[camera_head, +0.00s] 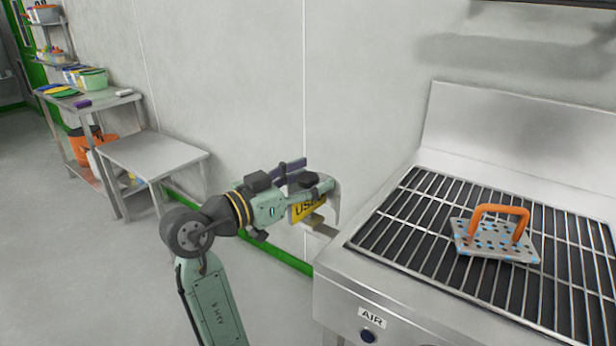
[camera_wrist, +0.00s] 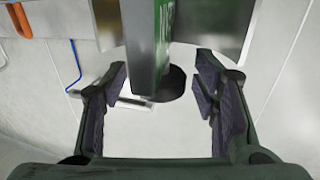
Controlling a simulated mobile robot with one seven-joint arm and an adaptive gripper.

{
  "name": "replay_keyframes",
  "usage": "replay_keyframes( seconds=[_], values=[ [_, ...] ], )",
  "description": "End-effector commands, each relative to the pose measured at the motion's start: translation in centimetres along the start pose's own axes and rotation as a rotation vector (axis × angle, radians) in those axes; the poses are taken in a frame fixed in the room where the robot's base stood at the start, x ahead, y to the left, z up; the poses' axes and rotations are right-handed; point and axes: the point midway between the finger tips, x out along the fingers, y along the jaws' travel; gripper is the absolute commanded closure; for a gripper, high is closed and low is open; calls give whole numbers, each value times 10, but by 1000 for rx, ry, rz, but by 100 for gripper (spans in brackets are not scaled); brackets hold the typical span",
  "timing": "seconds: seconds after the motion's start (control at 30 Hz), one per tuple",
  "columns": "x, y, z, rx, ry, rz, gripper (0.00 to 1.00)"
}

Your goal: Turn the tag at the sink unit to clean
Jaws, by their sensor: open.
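A yellow tag (camera_head: 302,209) with the dark letters "US" showing hangs by the wall at the left end of the sink unit (camera_head: 345,262); my gripper hides part of it. In the wrist view a grey bar-like piece with a green face (camera_wrist: 165,35) runs down from the top to a round dark knob (camera_wrist: 171,84). My gripper (camera_wrist: 161,82) is open, one finger on each side of the knob, with gaps on both sides. In the head view my gripper (camera_head: 312,180) is at the tag, close to the wall.
A perforated plate with an orange handle (camera_head: 500,222) lies on the unit's grating. An "AIR" label (camera_head: 371,317) is on its front. A bare steel table (camera_head: 155,152) and loaded shelving (camera_head: 85,98) stand left. Floor between is clear.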

Motion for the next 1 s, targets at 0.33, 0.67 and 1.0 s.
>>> replay_keyframes(
  seconds=[0.33,0.67,1.0],
  values=[
    [0,0,0,-1,0,0,59],
    [0,0,0,-1,0,0,81],
    [0,0,0,0,0,-4,94]
  ],
)
